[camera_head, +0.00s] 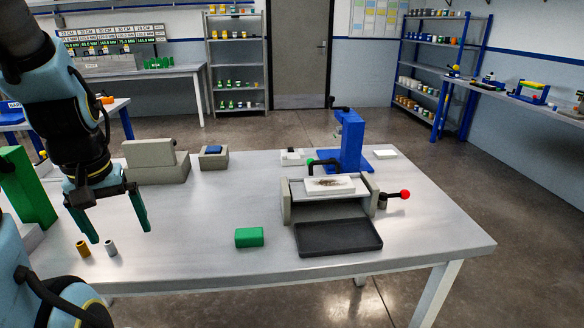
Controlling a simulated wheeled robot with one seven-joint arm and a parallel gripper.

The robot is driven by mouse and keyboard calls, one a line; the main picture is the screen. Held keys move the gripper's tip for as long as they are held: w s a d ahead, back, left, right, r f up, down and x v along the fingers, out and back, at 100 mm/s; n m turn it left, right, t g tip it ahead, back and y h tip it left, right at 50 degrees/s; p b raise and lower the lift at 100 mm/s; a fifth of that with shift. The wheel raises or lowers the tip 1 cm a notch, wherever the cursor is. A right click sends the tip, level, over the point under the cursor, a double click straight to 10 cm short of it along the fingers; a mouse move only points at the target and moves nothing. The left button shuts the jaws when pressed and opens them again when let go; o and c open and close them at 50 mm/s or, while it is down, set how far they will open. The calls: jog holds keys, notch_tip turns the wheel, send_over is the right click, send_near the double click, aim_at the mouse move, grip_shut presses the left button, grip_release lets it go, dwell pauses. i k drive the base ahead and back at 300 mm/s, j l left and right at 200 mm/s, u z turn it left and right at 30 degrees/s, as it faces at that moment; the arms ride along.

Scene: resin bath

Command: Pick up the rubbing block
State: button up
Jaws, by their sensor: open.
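A small green block (249,237), which looks like the rubbing block, lies flat on the grey table (195,225) near its front edge. Nothing covers it. My gripper (120,233) hangs at the left with its two green fingers spread and pointing down. It is empty, above the table and well to the left of the block.
Right of the block are a black tray (338,237) and a grey fixture (372,190) with a white slab and a red-knobbed handle. Two small cylinders (83,248) stand below my gripper. Grey blocks (150,163) stand behind. The tabletop between gripper and green block is clear.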

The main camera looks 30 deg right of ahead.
aim_at(246, 238)
jog(key=z, duration=1.25)
jog(key=l+u, duration=0.1)
jog(key=u, duration=0.3)
jog(key=l+u, duration=0.1)
jog(key=u, duration=0.35)
jog(key=l+u, duration=0.1)
jog(key=u, duration=0.3)
jog(key=l+u, duration=0.1)
jog(key=u, duration=0.75)
jog(key=k+l+u, duration=0.2)
jog(key=l+u, duration=0.15)
jog(key=k+l+u, duration=0.5)
jog(key=u, duration=0.15)
jog(key=k+l, duration=0.15)
jog(key=k, duration=0.2)
jog(key=k+l, duration=0.15)
jog(key=k, duration=0.15)
jog(key=u, duration=0.05)
